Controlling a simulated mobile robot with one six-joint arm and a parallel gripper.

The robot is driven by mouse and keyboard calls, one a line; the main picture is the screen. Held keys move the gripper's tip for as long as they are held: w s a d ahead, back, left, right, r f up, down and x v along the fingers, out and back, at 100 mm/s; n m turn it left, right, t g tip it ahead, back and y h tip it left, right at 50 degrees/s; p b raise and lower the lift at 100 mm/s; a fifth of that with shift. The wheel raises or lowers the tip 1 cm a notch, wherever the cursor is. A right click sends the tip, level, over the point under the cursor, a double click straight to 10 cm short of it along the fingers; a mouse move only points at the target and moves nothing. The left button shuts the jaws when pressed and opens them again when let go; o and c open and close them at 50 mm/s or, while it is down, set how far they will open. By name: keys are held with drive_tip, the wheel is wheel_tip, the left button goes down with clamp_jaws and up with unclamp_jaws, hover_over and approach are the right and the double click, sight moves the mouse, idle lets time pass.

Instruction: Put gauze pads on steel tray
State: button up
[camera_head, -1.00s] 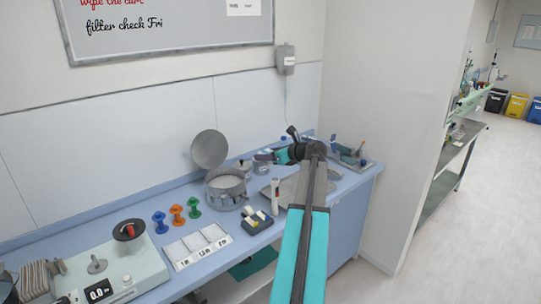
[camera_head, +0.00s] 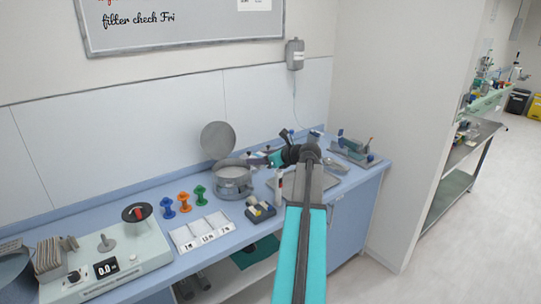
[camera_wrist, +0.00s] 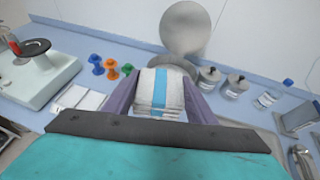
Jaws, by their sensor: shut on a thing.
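My gripper (camera_wrist: 158,92) is shut on the gauze pads (camera_wrist: 160,88), a white stack with a blue band, in the wrist view. The stack sits between the two fingers, above the counter and in front of the round steel drum. In the head view my gripper (camera_head: 272,160) is beside the drum's right side, and the pads cannot be made out. The steel tray (camera_head: 328,182) lies flat on the counter, partly hidden behind my arm. Part of it shows at the lower right of the wrist view (camera_wrist: 262,133).
The steel drum (camera_head: 234,186) stands with its round lid (camera_head: 217,139) raised. Glass jars (camera_wrist: 209,78) and a bottle (camera_wrist: 268,99) stand right of it.

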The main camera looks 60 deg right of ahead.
drive_tip(key=w+a+f+n+g+y, duration=0.1)
drive_tip(key=w+a+f+n+y, duration=0.3)
drive_tip(key=a, duration=1.1)
drive_tip(key=w+a+f+n+g+y, duration=0.15)
drive_tip(key=w+a, duration=0.35)
drive_tip(key=a, duration=0.9)
drive_tip(key=w+a+f+n+y, duration=0.3)
drive_tip(key=w+a+y, duration=0.15)
drive_tip(key=a, duration=1.05)
drive_tip(key=a+f+n+g+y, duration=0.2)
drive_tip(key=a+n, duration=0.1)
drive_tip(key=a, duration=1)
drive_tip(key=s+a+f+b, duration=0.2)
drive_tip(key=a+f+b, duration=0.3)
drive_tip(key=f+b, duration=0.5)
drive_tip(key=shift+s+a+g, duration=0.15)
drive_tip(key=shift+g, duration=0.3)
drive_tip(key=shift+n, duration=0.25)
drive_tip(key=shift+a+y, duration=0.15)
drive_tip(key=shift+y, duration=0.15)
